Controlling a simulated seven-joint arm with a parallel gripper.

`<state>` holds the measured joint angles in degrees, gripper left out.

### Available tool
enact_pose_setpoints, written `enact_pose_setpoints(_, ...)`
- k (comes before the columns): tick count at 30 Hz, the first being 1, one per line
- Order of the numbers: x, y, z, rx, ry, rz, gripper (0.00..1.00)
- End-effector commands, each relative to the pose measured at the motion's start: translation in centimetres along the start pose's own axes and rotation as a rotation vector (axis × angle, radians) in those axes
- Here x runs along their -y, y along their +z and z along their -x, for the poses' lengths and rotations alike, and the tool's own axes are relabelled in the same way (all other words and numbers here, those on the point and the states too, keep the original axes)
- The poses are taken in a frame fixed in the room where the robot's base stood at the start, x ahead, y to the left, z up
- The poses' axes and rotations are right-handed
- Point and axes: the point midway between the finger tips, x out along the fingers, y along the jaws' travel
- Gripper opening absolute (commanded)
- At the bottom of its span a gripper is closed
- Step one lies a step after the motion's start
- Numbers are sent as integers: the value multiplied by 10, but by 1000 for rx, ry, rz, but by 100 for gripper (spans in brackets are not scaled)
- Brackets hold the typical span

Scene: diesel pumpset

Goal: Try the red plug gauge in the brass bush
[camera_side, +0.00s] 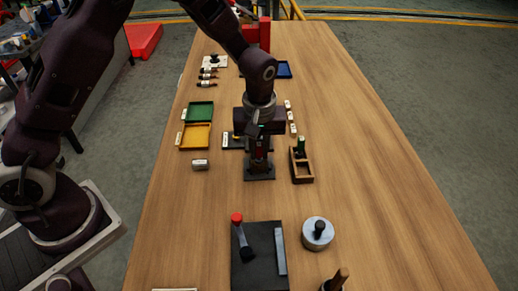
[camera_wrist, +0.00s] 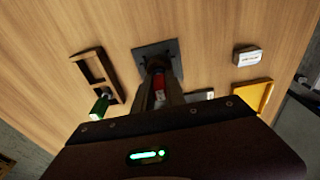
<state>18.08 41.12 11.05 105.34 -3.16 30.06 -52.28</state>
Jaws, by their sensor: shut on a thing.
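My gripper (camera_side: 259,160) points straight down over the middle of the table and is shut on the red plug gauge (camera_wrist: 160,84). The gauge shows as a red piece between the fingers in the wrist view. A dark square base (camera_side: 259,174) lies directly below the fingers; it also shows in the wrist view (camera_wrist: 145,50). The fingers hide the base's middle. A wooden rack (camera_side: 303,178) to the right holds a green-handled gauge (camera_side: 300,147) and has an empty opening.
A small labelled block (camera_side: 200,164) lies to the left. Yellow (camera_side: 195,136) and green (camera_side: 199,112) trays stand behind it. A black plate with a red-knobbed lever (camera_side: 257,270) and a round metal piece (camera_side: 317,234) stand in front. The table's right side is clear.

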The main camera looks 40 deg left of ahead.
Motion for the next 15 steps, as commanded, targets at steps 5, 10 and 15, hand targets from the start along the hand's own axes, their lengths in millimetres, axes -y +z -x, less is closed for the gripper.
enact_pose_setpoints(5, 0, 0, 0, 0, 0, 0, 0)
enact_pose_setpoints(10, 0, -1, 6, -1, 1, 0, 0)
enact_pose_setpoints(15, -1, -2, 13, -1, 1, 0, 0)
